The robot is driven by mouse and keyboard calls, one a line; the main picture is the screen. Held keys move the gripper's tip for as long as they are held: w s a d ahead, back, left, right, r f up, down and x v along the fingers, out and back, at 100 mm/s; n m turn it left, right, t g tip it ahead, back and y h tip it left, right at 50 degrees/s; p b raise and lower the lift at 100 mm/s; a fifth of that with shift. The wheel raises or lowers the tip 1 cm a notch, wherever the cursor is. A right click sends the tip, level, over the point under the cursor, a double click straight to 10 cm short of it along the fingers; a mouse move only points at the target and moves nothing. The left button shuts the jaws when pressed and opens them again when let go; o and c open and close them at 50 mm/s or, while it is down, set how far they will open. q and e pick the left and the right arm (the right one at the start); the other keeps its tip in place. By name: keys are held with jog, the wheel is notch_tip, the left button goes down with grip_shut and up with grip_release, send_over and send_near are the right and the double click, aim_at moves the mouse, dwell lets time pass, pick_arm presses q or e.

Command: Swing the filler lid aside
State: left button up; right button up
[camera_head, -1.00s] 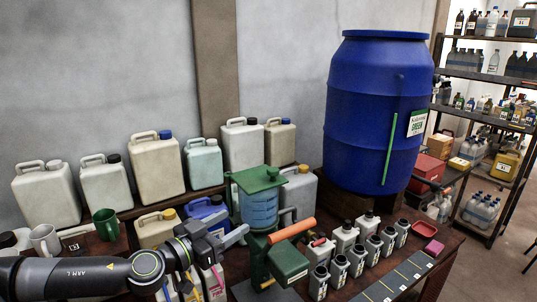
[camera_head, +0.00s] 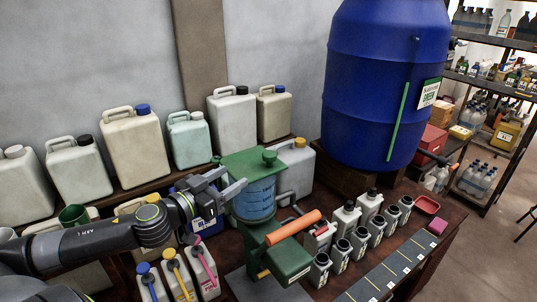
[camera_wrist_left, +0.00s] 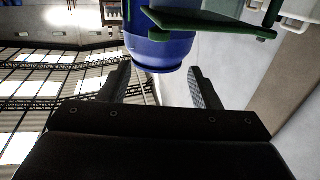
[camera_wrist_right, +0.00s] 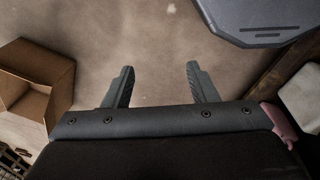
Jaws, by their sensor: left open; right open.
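The filler lid is a green flat plate (camera_head: 243,166) with a round green knob (camera_head: 269,157), lying over the top of a translucent blue filler vessel (camera_head: 256,199). The lid also shows at the top of the left wrist view (camera_wrist_left: 205,22). My left gripper (camera_head: 236,188) is open and empty, just left of the vessel and near lid height. Its fingers point toward the lid; I cannot tell whether they touch anything. My right gripper (camera_wrist_right: 160,70) shows only in its own wrist view, open and empty above the floor.
An orange-handled lever (camera_head: 293,229) and a green box (camera_head: 290,262) stand below the vessel. Several small bottles fill the bench to the right. A large blue drum (camera_head: 375,100) stands behind. Canisters line the wall shelf. An open cardboard box (camera_wrist_right: 35,85) is left in the right wrist view.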

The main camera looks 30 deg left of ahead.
aim_at(265, 157)
pick_arm(q)
jog(key=w+b, duration=0.4)
jog(key=b, duration=0.1)
jog(key=w+b, duration=0.1)
jog(key=b, duration=0.1)
jog(key=shift+w+d+f+b, duration=0.2)
jog(key=shift+w+d+b, duration=0.15)
jog(key=shift+w+d, duration=0.05)
jog(key=w+b, duration=0.3)
jog(key=shift+d+r, duration=0.1)
jog(key=shift+d, duration=0.15)
jog(key=shift+w+d+r+b, duration=0.1)
jog(key=shift+w+b, duration=0.1)
jog(key=shift+w, duration=0.75)
jog(key=shift+w+d+b, duration=0.15)
jog(key=shift+w+b, duration=0.1)
jog(key=shift+w, duration=0.75)
jog(key=shift+w+d+r+b, duration=0.1)
jog(key=shift+w+b, duration=0.1)
jog(key=shift+w, duration=0.75)
pick_arm(e)
notch_tip(265, 157, down, 12)
jog(key=shift+w+a, duration=0.3)
jog(key=shift+w, duration=0.15)
pick_arm(q)
jog(key=shift+f, duration=0.1)
grip_shut()
pick_arm(e)
jog(key=shift+a, duration=0.1)
